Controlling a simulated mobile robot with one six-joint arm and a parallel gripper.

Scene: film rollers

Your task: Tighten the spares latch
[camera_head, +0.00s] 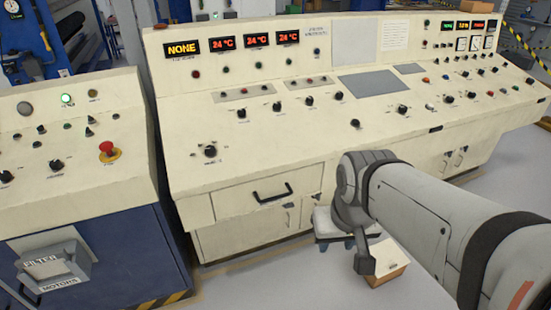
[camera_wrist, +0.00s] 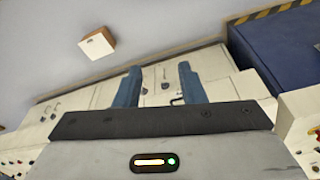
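The cream console cabinet (camera_head: 235,240) has a drawer with a black handle (camera_head: 272,192) and doors below it. Small latches show on these doors, one of them a door latch (camera_head: 289,206) just right of the handle. No readable label marks any as the spares latch. Small latch-like parts (camera_wrist: 165,86) on the cabinet face show beyond the fingers.
A small cardboard box (camera_head: 388,264) stands on the floor beside my arm; it also shows in the wrist view (camera_wrist: 97,43). A blue and cream console (camera_head: 100,240) with a red stop button stands at the left. Grey floor (camera_head: 290,285) before the cabinet is clear.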

